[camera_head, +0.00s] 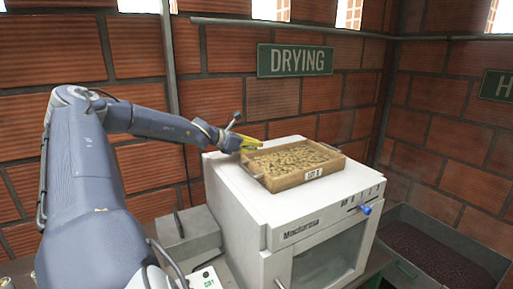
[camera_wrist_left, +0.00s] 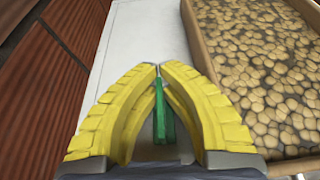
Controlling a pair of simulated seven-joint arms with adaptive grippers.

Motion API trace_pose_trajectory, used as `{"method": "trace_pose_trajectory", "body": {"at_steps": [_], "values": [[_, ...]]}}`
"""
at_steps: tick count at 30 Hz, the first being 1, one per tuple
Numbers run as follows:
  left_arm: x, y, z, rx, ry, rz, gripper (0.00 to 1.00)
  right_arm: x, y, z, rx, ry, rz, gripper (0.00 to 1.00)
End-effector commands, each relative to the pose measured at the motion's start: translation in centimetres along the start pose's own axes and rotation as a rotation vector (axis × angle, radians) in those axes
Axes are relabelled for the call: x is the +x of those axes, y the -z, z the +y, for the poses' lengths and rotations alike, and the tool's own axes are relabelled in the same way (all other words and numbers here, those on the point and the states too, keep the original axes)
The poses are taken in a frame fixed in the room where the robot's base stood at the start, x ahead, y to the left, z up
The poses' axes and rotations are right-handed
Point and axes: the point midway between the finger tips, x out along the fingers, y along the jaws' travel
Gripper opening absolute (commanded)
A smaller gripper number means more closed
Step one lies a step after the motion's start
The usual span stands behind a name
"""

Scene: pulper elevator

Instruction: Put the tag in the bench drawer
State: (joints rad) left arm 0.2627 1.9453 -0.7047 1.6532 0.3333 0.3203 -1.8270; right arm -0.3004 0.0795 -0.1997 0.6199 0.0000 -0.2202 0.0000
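My left gripper (camera_head: 252,143) has yellow fingers and is above the back left of the white machine's top, beside the tray. In the left wrist view its fingertips (camera_wrist_left: 158,67) come together on a thin green piece (camera_wrist_left: 164,118), which looks like the tag seen nearly edge-on. Its face cannot be read. My right gripper is not in view. I cannot make out the bench drawer for certain; the bench is mostly hidden behind the machine and my arm.
The white machine (camera_head: 240,205) carries a tray (camera_head: 295,180) of pale beans with a white label. A grey box (camera_head: 190,236) stands left of it. A white panel (camera_head: 206,278) with a green mark is at the bottom. A grey bin (camera_head: 480,252) of dark beans is at right. Brick walls close the back.

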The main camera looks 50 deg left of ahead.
Motion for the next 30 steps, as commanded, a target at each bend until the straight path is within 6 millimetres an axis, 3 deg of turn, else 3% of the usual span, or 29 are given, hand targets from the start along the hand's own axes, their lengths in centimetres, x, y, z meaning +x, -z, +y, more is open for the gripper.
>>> {"method": "trace_pose_trajectory", "body": {"at_steps": [1,7,20,30], "values": [[0.0,0.1,0.0,-0.001,0.0,0.0,0.05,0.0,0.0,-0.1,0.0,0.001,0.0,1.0],[0.0,0.1,0.0,0.0,0.0,0.0,0.27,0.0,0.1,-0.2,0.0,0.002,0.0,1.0],[-0.6,-0.2,0.0,0.001,0.0,-0.001,0.27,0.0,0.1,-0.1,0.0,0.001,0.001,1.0],[-4.0,-0.3,0.0,0.002,0.0,-0.002,0.27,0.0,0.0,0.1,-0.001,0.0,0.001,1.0]]}}
